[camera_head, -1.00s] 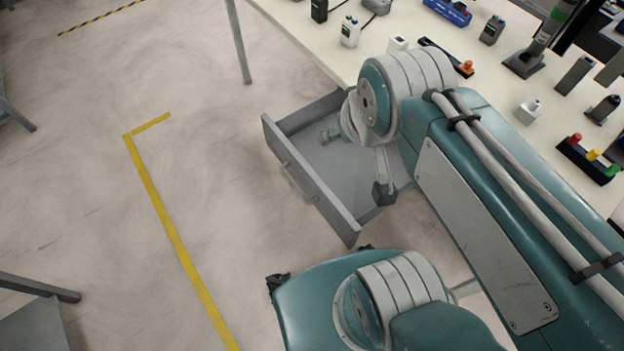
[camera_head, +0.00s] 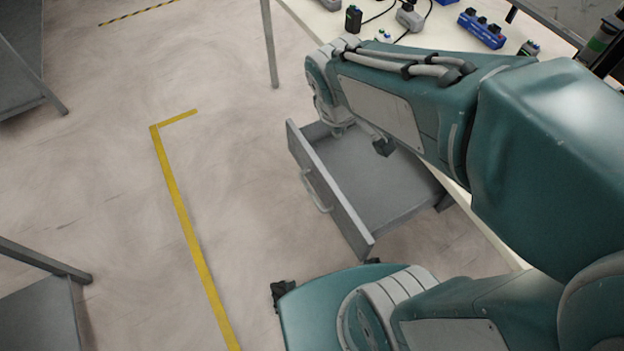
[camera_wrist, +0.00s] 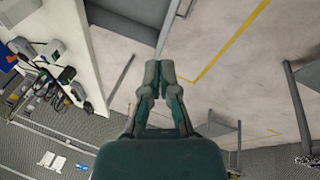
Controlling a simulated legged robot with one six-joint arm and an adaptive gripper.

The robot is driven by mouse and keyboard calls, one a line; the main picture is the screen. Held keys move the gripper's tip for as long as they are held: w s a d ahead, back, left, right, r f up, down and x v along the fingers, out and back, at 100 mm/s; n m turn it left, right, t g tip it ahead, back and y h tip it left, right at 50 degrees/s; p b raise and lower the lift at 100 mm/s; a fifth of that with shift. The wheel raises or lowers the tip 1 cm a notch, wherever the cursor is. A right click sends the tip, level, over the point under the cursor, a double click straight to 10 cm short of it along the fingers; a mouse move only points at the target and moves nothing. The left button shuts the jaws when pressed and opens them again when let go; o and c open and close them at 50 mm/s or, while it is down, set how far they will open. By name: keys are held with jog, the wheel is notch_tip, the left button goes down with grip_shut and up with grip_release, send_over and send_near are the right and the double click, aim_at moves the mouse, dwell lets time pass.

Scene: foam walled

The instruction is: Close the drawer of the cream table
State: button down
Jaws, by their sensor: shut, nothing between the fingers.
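The cream table (camera_head: 468,212) runs along the right in the head view. Its grey drawer (camera_head: 385,190) stands well open, with its front panel (camera_head: 335,195) and bar handle (camera_head: 315,192) facing lower left. My arm reaches over the table edge, and its wrist end hangs over the drawer's far side. My fingertips cannot be made out clearly there. In the wrist view my gripper (camera_wrist: 160,72) is shut and empty, with floor beyond the tips. The cream tabletop (camera_wrist: 70,30) shows at left there. I cannot tell whether the fingers touch the drawer.
Several small devices, including a blue block (camera_head: 481,28), stand on the tabletop. A table leg (camera_head: 269,45) is beyond the drawer. Open floor with a yellow line (camera_head: 182,220) lies left of the drawer. Grey furniture (camera_head: 40,310) stands at lower left.

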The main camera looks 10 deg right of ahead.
jog(key=w+a+f+n+g+h, duration=0.1)
jog(key=w+a+f+n, duration=0.15)
jog(key=f+n, duration=0.2)
jog(key=w+a+f+n, duration=0.1)
jog(key=w+f+n, duration=0.25)
jog(key=f, duration=0.25)
jog(key=n+g+h, duration=0.1)
jog(key=n, duration=0.5)
send_near(317, 186)
jog(key=x, duration=0.4)
jog(key=shift+f, duration=0.2)
